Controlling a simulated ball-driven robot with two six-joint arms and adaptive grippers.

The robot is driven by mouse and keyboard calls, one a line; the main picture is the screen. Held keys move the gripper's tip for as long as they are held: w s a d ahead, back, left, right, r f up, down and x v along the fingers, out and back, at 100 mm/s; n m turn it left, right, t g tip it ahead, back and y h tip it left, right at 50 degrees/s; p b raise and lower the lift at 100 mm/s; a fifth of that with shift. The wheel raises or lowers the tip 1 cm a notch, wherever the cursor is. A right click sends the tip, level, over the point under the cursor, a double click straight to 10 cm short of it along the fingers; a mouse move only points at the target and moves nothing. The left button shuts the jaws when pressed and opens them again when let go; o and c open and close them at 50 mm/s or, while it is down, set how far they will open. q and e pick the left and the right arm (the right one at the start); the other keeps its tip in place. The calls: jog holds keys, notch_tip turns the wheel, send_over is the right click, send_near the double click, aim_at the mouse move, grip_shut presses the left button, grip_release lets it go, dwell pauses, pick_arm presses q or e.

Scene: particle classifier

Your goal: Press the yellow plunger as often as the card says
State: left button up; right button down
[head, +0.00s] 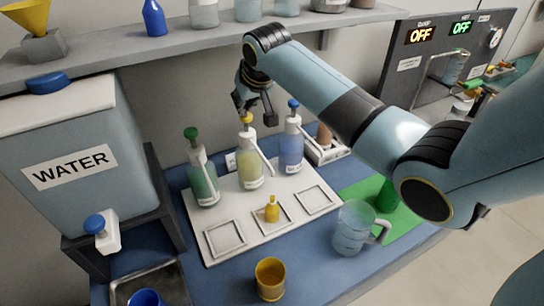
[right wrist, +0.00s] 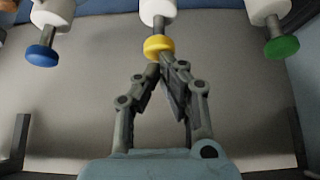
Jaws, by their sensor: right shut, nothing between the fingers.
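The yellow plunger (head: 246,118) tops the middle pump bottle (head: 249,166), which holds yellow liquid, on a white tray (head: 222,215). My right gripper (head: 252,110) is shut and empty, with its fingertips right at the plunger; the right wrist view shows the fingertips (right wrist: 168,62) close against the yellow plunger (right wrist: 157,47). I cannot tell whether they touch or press it. A small white card (head: 231,162) shows partly behind the yellow bottle; its writing is too small to read. My left gripper is out of view.
A green-topped pump bottle (head: 203,181) stands left and a blue-topped one (head: 291,149) right, both near the gripper. A glass jug (head: 352,229), an amber cup (head: 270,278) and a water tank (head: 78,150) stand around. A shelf (head: 190,39) runs behind.

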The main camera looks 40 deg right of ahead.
jog(key=shift+f+b, duration=0.4)
jog(key=shift+f, duration=0.75)
jog(key=shift+r, duration=0.1)
jog(key=shift+r+p, duration=0.75)
jog(key=shift+r, duration=0.9)
jog(key=shift+r, duration=2.5)
jog(key=shift+f, duration=0.1)
